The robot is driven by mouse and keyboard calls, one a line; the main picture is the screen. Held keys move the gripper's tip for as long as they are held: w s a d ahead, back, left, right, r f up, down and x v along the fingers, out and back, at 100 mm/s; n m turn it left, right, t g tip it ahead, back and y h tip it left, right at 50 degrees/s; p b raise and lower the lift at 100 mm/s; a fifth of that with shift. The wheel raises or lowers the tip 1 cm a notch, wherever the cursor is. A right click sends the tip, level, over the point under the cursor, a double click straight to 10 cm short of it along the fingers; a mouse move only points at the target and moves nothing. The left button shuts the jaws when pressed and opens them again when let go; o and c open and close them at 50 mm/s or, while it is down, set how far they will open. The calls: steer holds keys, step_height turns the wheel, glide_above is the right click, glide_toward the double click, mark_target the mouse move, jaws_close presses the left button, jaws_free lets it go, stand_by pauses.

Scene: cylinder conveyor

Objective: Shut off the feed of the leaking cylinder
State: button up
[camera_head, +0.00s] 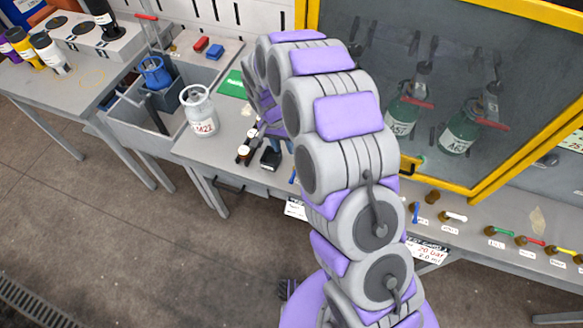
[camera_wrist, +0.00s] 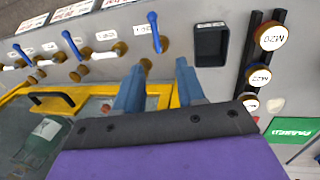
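Two green cylinders stand behind the glass of a yellow-framed cabinet, one on the left (camera_head: 402,112) and one on the right (camera_head: 461,132), with red bars by their necks. A grey-white cylinder (camera_head: 201,112) labelled M22 stands on the bench. Brass valves with coloured handles line the bench's front edge, including a white one (camera_head: 455,217) and a green one (camera_head: 501,231). In the wrist view, my gripper (camera_wrist: 160,72) is open and empty, its fingers apart near a blue-handled valve (camera_wrist: 155,32). Another blue handle (camera_wrist: 72,45) is farther left. No leak is clearly visible.
The wrist view shows a black tray (camera_wrist: 212,46) and a rack of round tags, one of them (camera_wrist: 272,37) near the top. The yellow cabinet frame (camera_head: 435,180) rises behind the valves. A grey sink (camera_head: 135,118) holds a blue cylinder (camera_head: 154,72). My arm hides much of the bench's middle.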

mark_target(294, 171)
steer(key=x, duration=0.3)
steer(key=b+x, duration=0.1)
steer(key=x, duration=0.7)
steer(key=shift+d+b, duration=0.35)
steer(key=shift+d, duration=0.05)
steer(key=shift+a+f, duration=0.15)
steer(key=shift+f, duration=0.5)
steer(key=shift+d, duration=0.3)
steer(key=shift+c, duration=0.8)
steer(key=shift+a, duration=0.1)
jaws_close()
